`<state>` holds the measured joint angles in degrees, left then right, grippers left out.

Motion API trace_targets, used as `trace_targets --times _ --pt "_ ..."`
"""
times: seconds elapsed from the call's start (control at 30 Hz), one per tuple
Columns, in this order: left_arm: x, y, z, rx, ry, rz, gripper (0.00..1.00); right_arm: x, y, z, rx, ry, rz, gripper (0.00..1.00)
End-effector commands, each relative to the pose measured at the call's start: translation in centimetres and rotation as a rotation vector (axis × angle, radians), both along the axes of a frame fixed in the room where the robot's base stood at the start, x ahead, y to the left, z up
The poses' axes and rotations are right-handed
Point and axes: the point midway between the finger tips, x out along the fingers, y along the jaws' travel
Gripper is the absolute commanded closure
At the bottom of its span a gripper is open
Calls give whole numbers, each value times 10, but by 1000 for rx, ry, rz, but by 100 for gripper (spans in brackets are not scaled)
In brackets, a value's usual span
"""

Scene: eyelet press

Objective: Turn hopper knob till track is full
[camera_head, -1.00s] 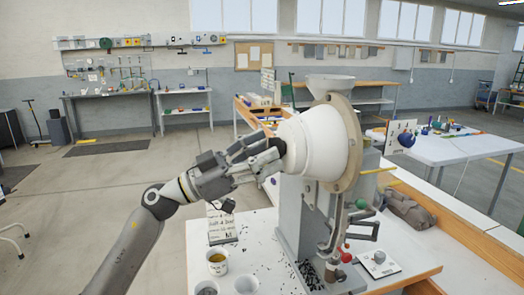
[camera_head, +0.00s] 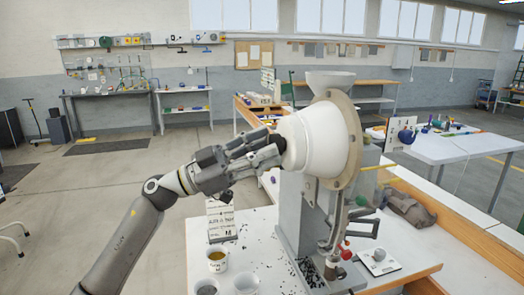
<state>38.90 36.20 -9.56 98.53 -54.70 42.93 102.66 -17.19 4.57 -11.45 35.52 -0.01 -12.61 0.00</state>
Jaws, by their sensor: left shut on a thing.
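The white hopper (camera_head: 318,143) is a large drum on the upper part of the grey eyelet press (camera_head: 296,215), with a funnel (camera_head: 330,79) on top. My left gripper (camera_head: 276,147) is at the hopper's left end, shut on the dark hopper knob, which the fingers mostly hide. The track (camera_head: 336,222) runs down the front of the press below the hopper; how many eyelets are in it is too small to tell. My right gripper is not in view.
Cups (camera_head: 217,260) stand at the front left of the white table (camera_head: 262,222), with dark bits scattered near the press. A card (camera_head: 221,222) stands behind them. A small white plate (camera_head: 379,262) and a grey cloth bundle (camera_head: 407,208) lie to the right.

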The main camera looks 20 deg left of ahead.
Motion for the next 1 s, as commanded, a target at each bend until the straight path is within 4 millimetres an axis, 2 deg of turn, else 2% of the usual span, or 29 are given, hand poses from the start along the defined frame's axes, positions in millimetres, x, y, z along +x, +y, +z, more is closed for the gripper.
trace_targets --times 0.43,1.0 --pt "3 2 2 235 -346 3 84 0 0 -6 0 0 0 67" --pt "3 3 6 538 -797 1 84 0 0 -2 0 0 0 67"
